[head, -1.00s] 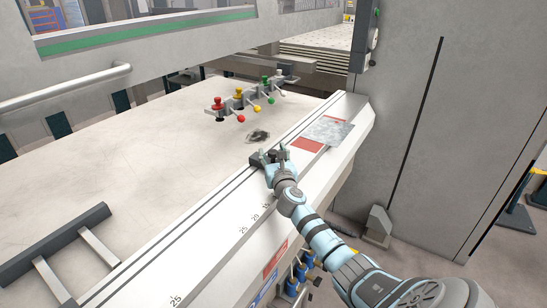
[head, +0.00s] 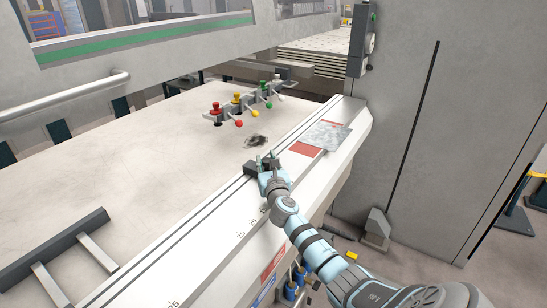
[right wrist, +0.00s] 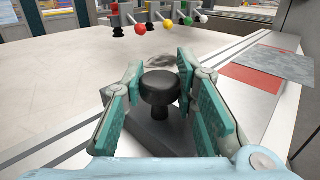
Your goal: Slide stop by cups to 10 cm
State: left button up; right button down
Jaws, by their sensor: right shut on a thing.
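The stop is a dark grey block with a round black knob (right wrist: 159,88) on top. Its block shows in the head view (head: 250,169), sitting on the slotted rail (head: 215,203) at the table's front edge. My right gripper (head: 267,161) is shut on the stop, its teal finger pads on both sides of the knob in the right wrist view. The suction cups with red (head: 215,107), yellow, green and white tops stand in a row on the table beyond the stop. The gripper hides part of the stop. My left gripper is not in view.
A red label (head: 305,149) and a grey metal sheet (head: 328,136) lie on the front edge beyond the gripper. Printed scale numbers (head: 241,234) run along the edge. A dark bar frame (head: 52,245) lies at near left. The tabletop's middle (head: 130,165) is clear.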

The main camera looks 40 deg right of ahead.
jog(key=a, duration=0.2)
jog(key=s+a+p, duration=0.1)
jog(key=a, duration=0.1)
jog(key=s+a+p, duration=0.1)
jog(key=a, duration=0.1)
jog(key=shift+a+r, duration=0.2)
jog(key=shift+a, duration=0.15)
jog(key=shift+s+a+f, duration=0.1)
jog(key=shift+a+f, duration=0.05)
jog(key=shift+a, duration=0.2)
jog(key=c, duration=1.3)
grip_release()
jog(key=shift+s, duration=0.1)
jog(key=v, duration=1.2)
